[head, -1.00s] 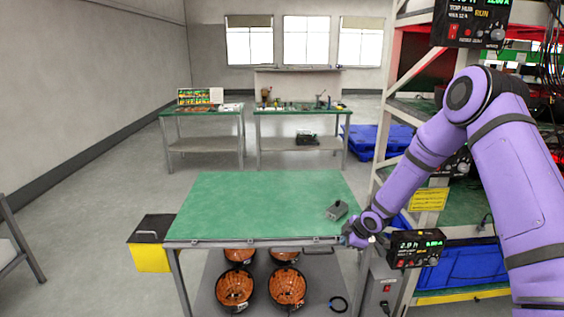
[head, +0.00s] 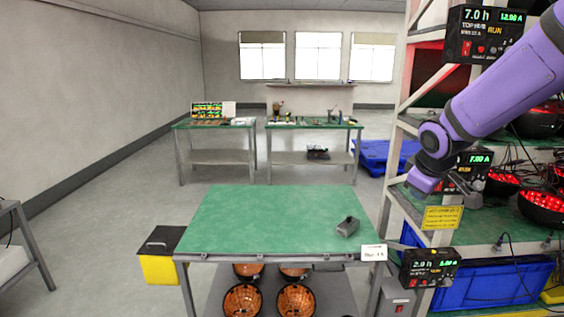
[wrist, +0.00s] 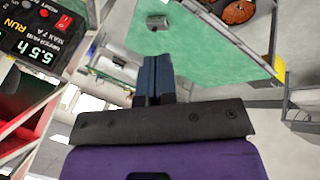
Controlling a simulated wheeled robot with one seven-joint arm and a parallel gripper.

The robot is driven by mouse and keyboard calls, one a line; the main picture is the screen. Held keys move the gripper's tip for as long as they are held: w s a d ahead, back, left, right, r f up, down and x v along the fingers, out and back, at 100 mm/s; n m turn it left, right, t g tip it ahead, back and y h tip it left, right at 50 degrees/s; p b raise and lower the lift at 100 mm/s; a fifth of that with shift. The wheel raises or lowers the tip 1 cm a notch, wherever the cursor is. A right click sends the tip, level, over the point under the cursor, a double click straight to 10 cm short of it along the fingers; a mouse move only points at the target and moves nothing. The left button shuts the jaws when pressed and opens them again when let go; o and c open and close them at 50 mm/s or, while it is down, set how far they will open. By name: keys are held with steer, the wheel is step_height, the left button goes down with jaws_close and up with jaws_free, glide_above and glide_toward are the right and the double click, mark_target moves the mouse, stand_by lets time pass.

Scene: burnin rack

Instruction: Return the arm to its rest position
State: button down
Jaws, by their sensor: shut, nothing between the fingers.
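My purple arm (head: 500,80) reaches in from the upper right of the head view, raised in front of the rack. Its lower end points down beside the rack post, and the fingers cannot be made out there. In the wrist view my gripper (wrist: 156,62) shows two dark blue fingers close together, shut with nothing held. They are in the air, apart from the green table (head: 260,215). A small grey device (head: 348,227) lies on that table near its right edge; it also shows in the wrist view (wrist: 157,22).
The rack (head: 397,130) on the right holds control boxes (head: 483,33) with lit displays, cables and red-lit bowls (head: 543,207). Orange bowls (head: 243,299) sit under the table. A yellow bin (head: 160,268) stands left of it.

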steer(key=s+r+m, duration=0.3)
steer(key=s+r, duration=0.1)
steer(key=s, duration=0.9)
steer(key=s+a+r+m+y, duration=0.1)
steer(key=s+r+m, duration=0.3)
steer(key=s, duration=1)
steer(key=shift+s+r+m+y, duration=0.25)
steer(key=shift+r+m+y, duration=0.05)
steer(key=shift+r, duration=0.1)
steer(key=shift+a, duration=0.1)
